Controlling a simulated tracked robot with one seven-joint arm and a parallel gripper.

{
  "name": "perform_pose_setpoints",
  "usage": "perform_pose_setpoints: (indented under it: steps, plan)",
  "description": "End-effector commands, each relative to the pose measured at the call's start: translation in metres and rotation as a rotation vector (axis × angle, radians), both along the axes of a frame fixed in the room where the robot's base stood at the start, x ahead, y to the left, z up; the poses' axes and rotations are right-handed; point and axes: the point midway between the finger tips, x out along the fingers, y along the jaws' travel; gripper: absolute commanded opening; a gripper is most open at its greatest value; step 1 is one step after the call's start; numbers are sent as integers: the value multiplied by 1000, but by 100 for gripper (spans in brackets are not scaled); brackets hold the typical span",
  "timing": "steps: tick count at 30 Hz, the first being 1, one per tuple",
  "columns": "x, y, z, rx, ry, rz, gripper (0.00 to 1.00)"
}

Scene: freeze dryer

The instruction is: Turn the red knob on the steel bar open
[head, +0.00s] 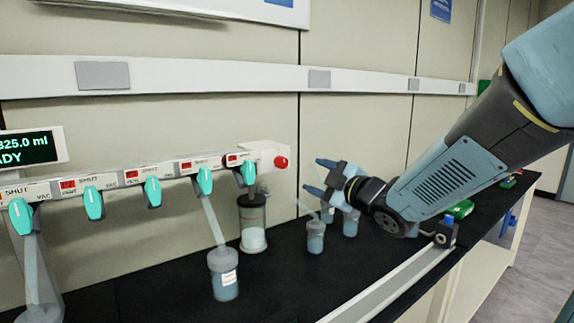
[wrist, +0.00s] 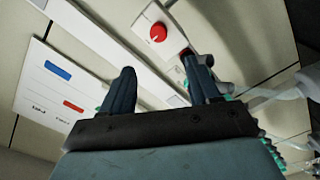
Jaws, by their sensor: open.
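The red knob (head: 281,162) is a small round knob on the right end of the steel bar (head: 262,151). In the wrist view the red knob (wrist: 158,32) shows above and between my fingertips, with a small mark on its face. My gripper (head: 323,176) is open and empty, to the right of the knob and apart from it. In the wrist view my gripper (wrist: 157,72) has its two dark fingers spread, and the right fingertip partly covers the bar's panel. I cannot read the knob's setting.
Several teal valve handles (head: 152,192) line the bar. A flask (head: 223,275) hangs below it, and a clear jar (head: 252,225) with white contents stands behind. Small jars (head: 315,237) stand below my gripper on the black bench (head: 180,290). A rail (head: 395,287) runs along the front.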

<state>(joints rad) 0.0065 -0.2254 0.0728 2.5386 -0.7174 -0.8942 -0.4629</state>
Motion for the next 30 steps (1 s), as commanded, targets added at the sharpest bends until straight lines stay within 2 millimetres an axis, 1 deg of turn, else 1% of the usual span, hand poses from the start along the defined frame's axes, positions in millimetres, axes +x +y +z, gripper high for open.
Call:
perform_pose_setpoints:
  steps: [5,21,25,30]
  plan:
    - [18,10,-1,1,2,-3,61]
    - [89,55,-1,1,3,-8,61]
    - [102,63,0,1,1,-9,61]
    - [110,69,0,1,1,-9,61]
